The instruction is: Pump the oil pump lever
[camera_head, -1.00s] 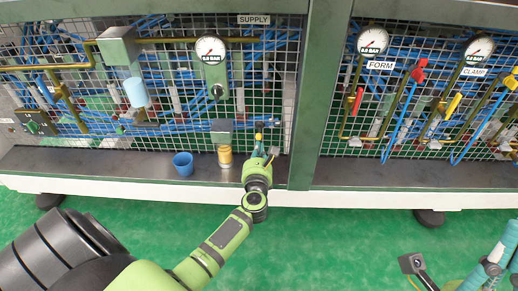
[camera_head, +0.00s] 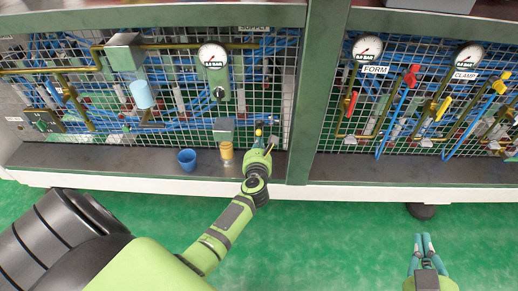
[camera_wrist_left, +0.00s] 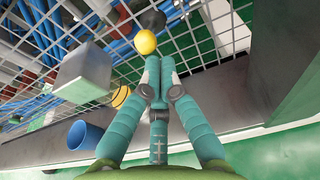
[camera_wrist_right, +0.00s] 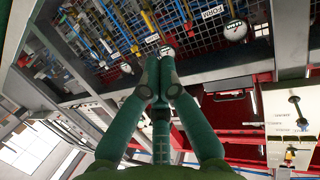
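The oil pump (camera_head: 223,124) is a grey box on the mesh panel, with an amber cup (camera_head: 226,153) below it. I take the yellow ball knob (camera_head: 258,132) right of it as the lever's end; it also shows in the left wrist view (camera_wrist_left: 145,42). My left gripper (camera_head: 260,143) is just below and in front of the knob. In the left wrist view its fingertips (camera_wrist_left: 160,65) are together, with the ball just beyond them; contact is unclear. My right gripper (camera_head: 424,237) is shut and empty over the green floor, far from the pump.
A blue cup (camera_head: 187,159) stands on the grey ledge (camera_head: 100,156) left of the amber cup. A gauge (camera_head: 212,55) is above the pump. A green post (camera_head: 302,100) stands right of the knob. Red and yellow valve handles (camera_head: 411,76) are on the right panel.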

